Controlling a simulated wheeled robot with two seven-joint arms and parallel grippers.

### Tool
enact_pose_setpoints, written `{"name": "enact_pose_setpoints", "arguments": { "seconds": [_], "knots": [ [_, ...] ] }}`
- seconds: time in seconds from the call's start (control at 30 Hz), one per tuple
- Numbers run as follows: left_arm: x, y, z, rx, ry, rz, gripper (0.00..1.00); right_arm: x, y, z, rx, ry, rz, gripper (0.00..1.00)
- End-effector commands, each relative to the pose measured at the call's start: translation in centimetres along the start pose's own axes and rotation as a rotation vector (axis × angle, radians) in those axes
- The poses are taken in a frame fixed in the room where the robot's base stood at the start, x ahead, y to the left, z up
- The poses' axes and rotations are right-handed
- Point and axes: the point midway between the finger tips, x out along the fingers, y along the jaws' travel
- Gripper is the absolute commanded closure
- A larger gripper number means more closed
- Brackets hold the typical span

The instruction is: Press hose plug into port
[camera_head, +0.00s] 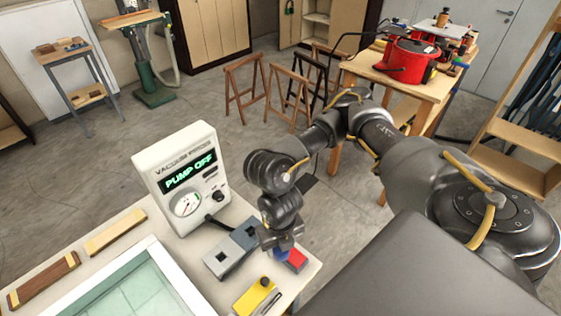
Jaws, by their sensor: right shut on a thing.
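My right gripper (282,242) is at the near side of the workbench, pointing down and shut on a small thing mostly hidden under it. A blue part (282,254) shows just below the fingers, with a red block (297,259) close to its right; I cannot tell whether they touch. The white vacuum pump box (180,165) stands at the back of the bench, its display reading "PUMP OFF". A black hose (213,221) leaves the lower front of the box toward a grey block (232,251). I cannot make out the plug's end or the port clearly. My left gripper is not in view.
A yellow block with a black knob (257,298) lies at the bench's front right. A white-framed pale green panel (130,285) and wood strips (115,231) lie at left. A wooden table with a red vacuum cleaner (405,61) and sawhorses (246,88) stand behind.

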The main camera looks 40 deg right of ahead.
Motion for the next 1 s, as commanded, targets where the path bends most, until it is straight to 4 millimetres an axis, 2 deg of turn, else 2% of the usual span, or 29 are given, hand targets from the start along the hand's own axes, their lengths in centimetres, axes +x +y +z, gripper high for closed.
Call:
{"name": "enact_pose_setpoints", "arguments": {
  "seconds": [0.27, 1.0],
  "knots": [
    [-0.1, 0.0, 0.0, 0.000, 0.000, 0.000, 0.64, -0.1, 0.2, 0.1, 0.000, 0.000, 0.000, 0.80],
    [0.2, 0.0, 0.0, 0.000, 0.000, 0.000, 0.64, -0.1, 5.0, 2.8, -0.001, -0.001, 0.001, 0.80]
  ]
}}
